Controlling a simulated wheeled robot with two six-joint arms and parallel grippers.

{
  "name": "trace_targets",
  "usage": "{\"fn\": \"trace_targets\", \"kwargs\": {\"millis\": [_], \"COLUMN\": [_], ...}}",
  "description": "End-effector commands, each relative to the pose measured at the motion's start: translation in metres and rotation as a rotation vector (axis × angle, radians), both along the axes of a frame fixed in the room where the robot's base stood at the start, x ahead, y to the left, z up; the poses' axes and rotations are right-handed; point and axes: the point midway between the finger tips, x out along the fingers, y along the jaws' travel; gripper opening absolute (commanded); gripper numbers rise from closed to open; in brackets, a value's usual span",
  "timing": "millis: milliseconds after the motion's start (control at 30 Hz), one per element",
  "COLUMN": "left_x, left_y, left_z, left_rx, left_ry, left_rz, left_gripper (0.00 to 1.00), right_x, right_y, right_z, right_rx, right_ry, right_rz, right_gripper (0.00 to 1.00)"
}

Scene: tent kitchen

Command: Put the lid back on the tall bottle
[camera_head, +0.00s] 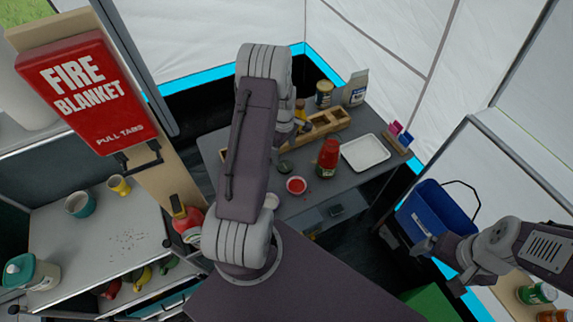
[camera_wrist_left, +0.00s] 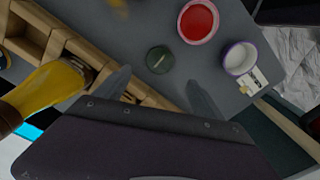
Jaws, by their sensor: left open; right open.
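A round dark green lid (camera_wrist_left: 159,60) lies flat on the grey table. It also shows in the head view (camera_head: 285,167). My left gripper (camera_wrist_left: 160,92) is open and empty above the table, its fingers to either side of the lid in the wrist view, not touching it visibly. In the head view my left arm hides this gripper. A red bottle (camera_head: 328,158) stands right of the lid. I cannot tell which bottle the lid fits. My right gripper (camera_head: 437,267) is open and empty, near the blue bucket.
A red sauce bowl (camera_wrist_left: 198,20) and a white purple-rimmed cup (camera_wrist_left: 240,58) are close to the lid. The wooden tray (camera_head: 332,121), a white tray (camera_head: 365,153), a tin (camera_head: 324,93) and a carton (camera_head: 356,88) crowd the table. The blue bucket (camera_head: 437,212) is at right.

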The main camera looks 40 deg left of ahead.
Motion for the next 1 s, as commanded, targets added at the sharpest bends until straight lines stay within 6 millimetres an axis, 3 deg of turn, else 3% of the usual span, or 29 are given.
{"fn": "trace_targets", "kwargs": {"millis": [300, 667, 1000], "left_x": [0.000, 0.000, 0.000], "left_y": [-0.001, -0.002, -0.006], "left_z": [-0.035, -0.041, -0.087], "left_rx": [-0.001, 0.000, 0.000], "left_ry": [0.002, 0.000, 0.000], "left_rz": [-0.002, -0.002, -0.002], "left_gripper": [0.79, 0.79, 0.79], "right_x": [0.000, 0.000, 0.000], "right_y": [0.000, 0.000, 0.000], "right_z": [0.009, 0.010, 0.023], "right_rx": [0.000, 0.000, 0.000], "right_ry": [-0.001, 0.000, -0.001], "right_rz": [0.000, 0.000, 0.000], "right_gripper": [0.92, 0.92, 0.92]}}
